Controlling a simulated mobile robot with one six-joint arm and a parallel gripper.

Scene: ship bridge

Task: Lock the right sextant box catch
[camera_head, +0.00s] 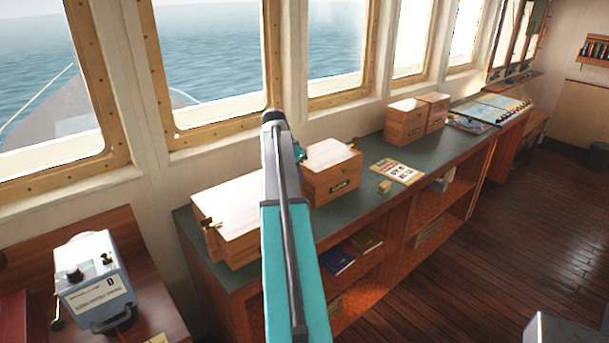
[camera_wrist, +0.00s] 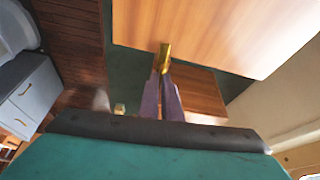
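The sextant box is the long wooden box (camera_head: 232,207) with a pale lid on the left part of the green counter. Its left brass catch (camera_head: 210,223) sticks out at its left end. The right catch is hidden behind my arm in the head view. In the wrist view, a brass catch (camera_wrist: 164,58) stands at the edge of a large wooden box face (camera_wrist: 215,30). My gripper (camera_wrist: 162,78) has its two narrow fingers close together, with the brass piece at their tips, and looks shut on it. The fingers are mostly hidden in the head view.
A smaller wooden box (camera_head: 330,172) stands close to the right of my gripper. Beyond it lie a printed card (camera_head: 397,171) and a small wooden block (camera_head: 384,187). More boxes (camera_head: 405,122) stand farther right. A grey device (camera_head: 98,280) is at lower left; windows line the back.

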